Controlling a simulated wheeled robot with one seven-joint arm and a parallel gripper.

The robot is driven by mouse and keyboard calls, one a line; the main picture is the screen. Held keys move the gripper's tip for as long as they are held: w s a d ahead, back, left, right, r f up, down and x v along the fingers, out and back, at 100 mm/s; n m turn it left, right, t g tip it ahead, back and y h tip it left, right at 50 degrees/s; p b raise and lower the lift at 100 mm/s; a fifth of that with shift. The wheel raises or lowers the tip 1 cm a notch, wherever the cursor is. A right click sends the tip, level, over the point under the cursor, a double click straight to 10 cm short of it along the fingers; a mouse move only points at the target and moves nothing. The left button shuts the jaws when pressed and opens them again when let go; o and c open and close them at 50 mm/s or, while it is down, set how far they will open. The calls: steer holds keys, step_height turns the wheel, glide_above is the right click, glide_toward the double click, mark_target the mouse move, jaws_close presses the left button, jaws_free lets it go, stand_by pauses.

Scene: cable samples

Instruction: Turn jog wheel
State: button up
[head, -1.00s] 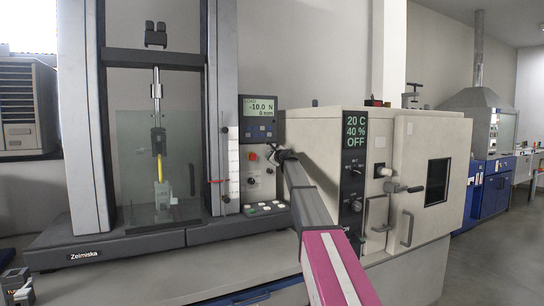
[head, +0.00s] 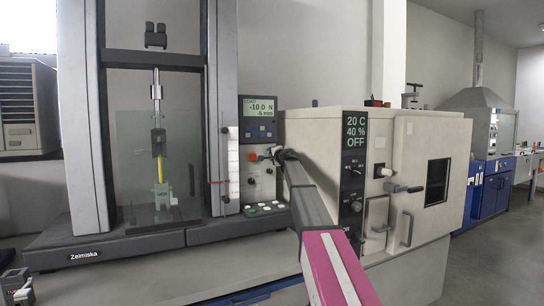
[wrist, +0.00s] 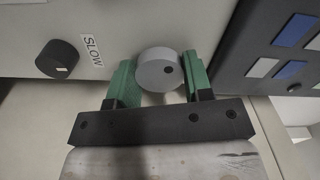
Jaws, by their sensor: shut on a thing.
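The jog wheel (wrist: 154,76) is a grey round knob with a dark dot on its face, on the light panel in the wrist view. My gripper (wrist: 160,68) has its green fingers on either side of the wheel and is shut on it. In the head view my gripper (head: 277,153) is at the control panel (head: 258,178) right of the test frame. There the wheel is too small and covered to make out. The panel display (head: 259,106) reads -10.0 N and -5 mm.
A black knob (wrist: 61,58) with a SLOW label (wrist: 92,50) sits left of the wheel. A dark keypad (wrist: 270,45) with blue and pale keys is close on the right. The beige chamber (head: 430,165) stands right of my arm. A yellow sample (head: 160,170) hangs in the test frame.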

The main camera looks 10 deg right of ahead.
steer(key=n, duration=1.2)
steer(key=shift+s, duration=0.1)
stand_by(0.4)
steer(key=o, duration=0.9)
steer(key=v, duration=1)
steer(key=shift+s+d, duration=0.1)
steer(key=shift+s, duration=0.3)
